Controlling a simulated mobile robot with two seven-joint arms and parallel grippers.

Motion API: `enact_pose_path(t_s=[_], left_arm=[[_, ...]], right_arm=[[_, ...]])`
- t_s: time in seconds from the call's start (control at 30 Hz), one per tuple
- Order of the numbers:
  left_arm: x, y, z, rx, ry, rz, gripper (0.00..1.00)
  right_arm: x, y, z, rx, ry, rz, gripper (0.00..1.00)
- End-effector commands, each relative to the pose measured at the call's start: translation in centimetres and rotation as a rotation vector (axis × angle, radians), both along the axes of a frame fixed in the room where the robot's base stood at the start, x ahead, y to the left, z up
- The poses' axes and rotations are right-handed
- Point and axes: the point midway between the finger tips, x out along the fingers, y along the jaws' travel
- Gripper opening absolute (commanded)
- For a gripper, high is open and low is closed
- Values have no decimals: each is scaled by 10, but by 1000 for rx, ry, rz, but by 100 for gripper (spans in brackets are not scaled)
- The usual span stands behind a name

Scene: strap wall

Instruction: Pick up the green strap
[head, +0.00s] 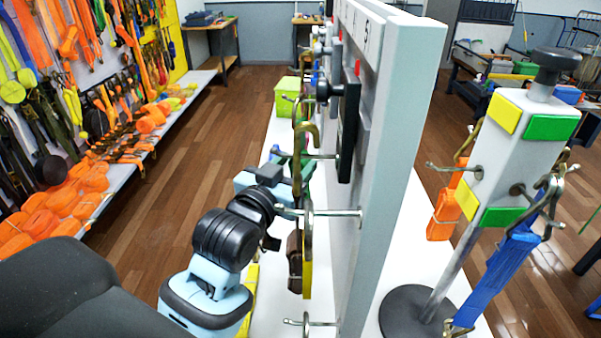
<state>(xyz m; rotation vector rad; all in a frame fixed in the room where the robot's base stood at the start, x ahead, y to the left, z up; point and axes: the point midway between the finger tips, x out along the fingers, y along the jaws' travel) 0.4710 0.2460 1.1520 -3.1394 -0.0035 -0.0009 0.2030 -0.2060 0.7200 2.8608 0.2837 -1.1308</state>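My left arm reaches in from the lower left, and its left gripper (273,172) is at the hooks on the near side of the grey panel (385,200). The fingers are small and partly hidden by the wrist, so I cannot tell whether they are open or shut. A small patch of green (303,168) shows just beyond the gripper, by a hook; it may be the green strap, mostly hidden. I cannot tell whether the gripper touches it. My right gripper is not in view.
Metal hooks (335,212) stick out from the panel, with a brown strap (295,262) hanging low. A stand (522,150) at right carries an orange strap (443,212) and a blue strap (497,275). A lime-green bin (288,98) is behind. Wooden floor lies open at left.

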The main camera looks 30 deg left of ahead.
Motion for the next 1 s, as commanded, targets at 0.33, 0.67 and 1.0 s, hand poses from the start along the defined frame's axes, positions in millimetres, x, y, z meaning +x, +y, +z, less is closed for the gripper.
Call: enact_pose_path(t_s=[0.33, 0.67, 1.0], left_arm=[[33, 3, 14, -1, -4, 0, 44], [52, 2, 9, -1, 2, 0, 44], [52, 2, 9, -1, 2, 0, 18]], right_arm=[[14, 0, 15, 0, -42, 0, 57], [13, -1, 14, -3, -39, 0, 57], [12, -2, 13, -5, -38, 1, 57]])
